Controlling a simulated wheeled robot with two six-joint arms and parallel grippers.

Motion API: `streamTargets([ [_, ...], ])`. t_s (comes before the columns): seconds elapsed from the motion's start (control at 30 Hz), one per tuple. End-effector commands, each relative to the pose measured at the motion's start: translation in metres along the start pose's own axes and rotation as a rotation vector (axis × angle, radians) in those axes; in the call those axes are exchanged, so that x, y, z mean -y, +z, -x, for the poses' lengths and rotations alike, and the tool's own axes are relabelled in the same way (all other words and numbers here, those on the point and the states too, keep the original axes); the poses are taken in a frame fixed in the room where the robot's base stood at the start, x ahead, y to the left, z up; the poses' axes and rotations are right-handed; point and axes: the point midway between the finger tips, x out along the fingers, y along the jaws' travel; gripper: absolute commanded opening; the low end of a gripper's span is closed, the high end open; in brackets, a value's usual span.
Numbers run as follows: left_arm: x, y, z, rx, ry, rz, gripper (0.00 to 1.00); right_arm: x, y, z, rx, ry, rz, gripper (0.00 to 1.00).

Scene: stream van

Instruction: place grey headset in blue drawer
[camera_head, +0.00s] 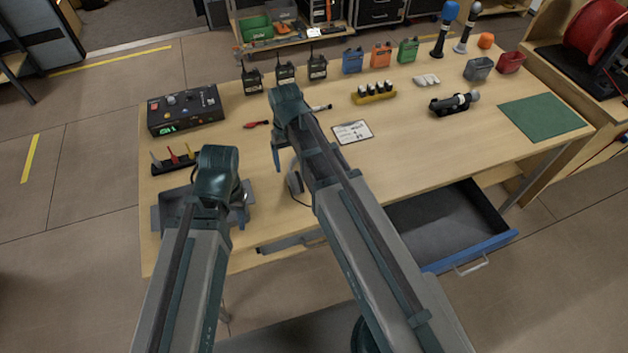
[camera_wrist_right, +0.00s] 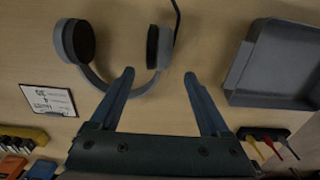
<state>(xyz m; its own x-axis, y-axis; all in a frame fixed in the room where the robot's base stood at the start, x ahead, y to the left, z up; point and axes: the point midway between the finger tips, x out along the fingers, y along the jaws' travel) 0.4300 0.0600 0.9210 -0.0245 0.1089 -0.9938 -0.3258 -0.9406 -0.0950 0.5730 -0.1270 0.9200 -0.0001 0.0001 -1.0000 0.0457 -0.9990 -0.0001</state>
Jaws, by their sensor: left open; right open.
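The grey headset (camera_wrist_right: 124,84) lies on the table, its band and two dark-padded ear cups showing in the right wrist view. In the head view only one ear cup (camera_head: 294,184) shows clearly beside my right arm, which hides most of the rest. My right gripper (camera_wrist_right: 158,74) is open and empty; its fingertips are either side of one end of the band, near an ear cup. My left gripper (camera_head: 218,180) is over the grey tray, its fingers mostly hidden. The blue drawer (camera_head: 470,252) under the table is pulled open; its visible inside is empty.
The grey tray (camera_wrist_right: 240,72) stands next to the headset. A control box (camera_head: 184,108), radios (camera_head: 285,72), a white card (camera_head: 352,132) and a yellow battery holder (camera_head: 373,97) stand on the table. A green mat (camera_head: 541,117) lies at the right. My right arm passes beside the drawer.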

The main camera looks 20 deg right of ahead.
Motion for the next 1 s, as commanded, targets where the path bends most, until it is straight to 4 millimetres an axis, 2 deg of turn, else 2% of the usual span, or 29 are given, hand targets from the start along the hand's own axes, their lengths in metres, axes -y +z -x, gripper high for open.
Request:
streamTargets([
  [0.03, -0.001, -0.001, -0.012, 0.000, 0.000, 0.000, 0.42, 0.000, 0.000, -0.012, 0.000, 0.000, 0.000, 0.80],
  [0.1, -0.002, -0.001, -0.016, 0.000, 0.000, 0.000, 0.42, 0.000, 0.000, -0.016, 0.000, 0.000, 0.000, 0.80],
  [0.33, -0.002, -0.001, -0.016, 0.000, 0.000, 0.000, 0.42, 0.000, 0.000, -0.016, 0.000, 0.000, 0.000, 0.80],
  [0.47, -0.002, -0.001, -0.024, 0.000, 0.000, 0.000, 0.42, -0.001, 0.001, -0.024, 0.000, 0.000, 0.000, 0.80],
  [0.8, -0.006, -0.004, -0.065, 0.000, 0.000, 0.000, 0.42, -0.004, 0.002, -0.065, 0.000, 0.000, 0.000, 0.80],
  [1.0, -0.006, -0.004, -0.068, 0.000, 0.000, 0.000, 0.42, -0.004, 0.002, -0.068, 0.000, 0.000, 0.000, 0.80],
])
